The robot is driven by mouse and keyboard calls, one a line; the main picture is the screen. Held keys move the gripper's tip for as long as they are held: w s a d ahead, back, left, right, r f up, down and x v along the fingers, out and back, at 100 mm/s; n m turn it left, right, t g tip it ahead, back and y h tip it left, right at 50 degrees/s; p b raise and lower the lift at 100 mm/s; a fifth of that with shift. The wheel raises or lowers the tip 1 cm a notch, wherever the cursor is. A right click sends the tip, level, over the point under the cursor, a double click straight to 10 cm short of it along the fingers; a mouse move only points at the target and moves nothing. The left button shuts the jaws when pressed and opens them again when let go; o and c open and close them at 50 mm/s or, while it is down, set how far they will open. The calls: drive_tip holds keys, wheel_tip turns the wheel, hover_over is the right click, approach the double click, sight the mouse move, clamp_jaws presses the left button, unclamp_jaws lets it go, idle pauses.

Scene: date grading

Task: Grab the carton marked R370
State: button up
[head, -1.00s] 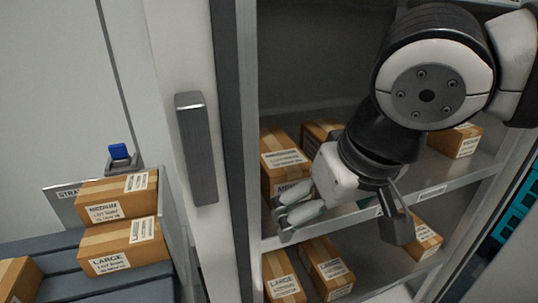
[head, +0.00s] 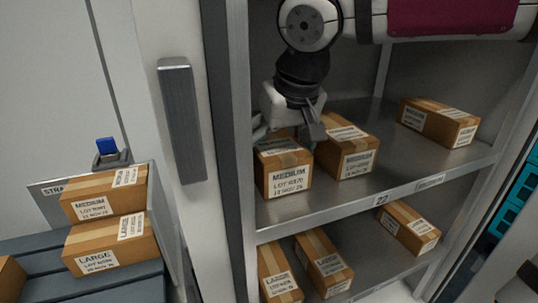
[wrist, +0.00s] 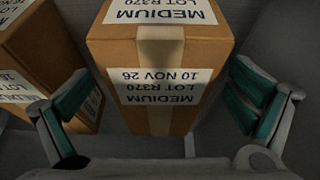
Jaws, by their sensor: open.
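The carton marked R370 (head: 285,183) is a brown taped box with white MEDIUM labels. It stands at the front left of the upper shelf in the head view. In the wrist view the carton (wrist: 160,60) sits in the middle, its lettering upside down and reading LOT R370. My gripper (head: 289,136) is at the top of this carton in the head view. In the wrist view my open gripper (wrist: 165,102) has one green-padded finger on each side of the carton, with a gap on both sides.
Another MEDIUM carton (head: 350,155) stands close to the right; it shows at the left in the wrist view (wrist: 40,65). A third carton (head: 438,121) is farther right on the shelf (head: 400,180). The cabinet's side frame (head: 240,120) is close on the left.

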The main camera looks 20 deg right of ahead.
sight(272, 139)
drive_tip(key=shift+w, duration=0.65)
drive_tip(key=w, duration=0.1)
drive_tip(key=w+f+b, duration=0.1)
drive_tip(key=w, duration=0.1)
drive_tip(key=shift+w+f, duration=0.1)
drive_tip(key=shift+f, duration=0.25)
drive_tip(key=shift+w+f+b, duration=0.25)
drive_tip(key=shift+f+b, duration=0.1)
drive_tip(key=shift+f, duration=0.2)
drive_tip(key=shift+c, duration=0.2)
drive_tip(key=c, duration=1.8)
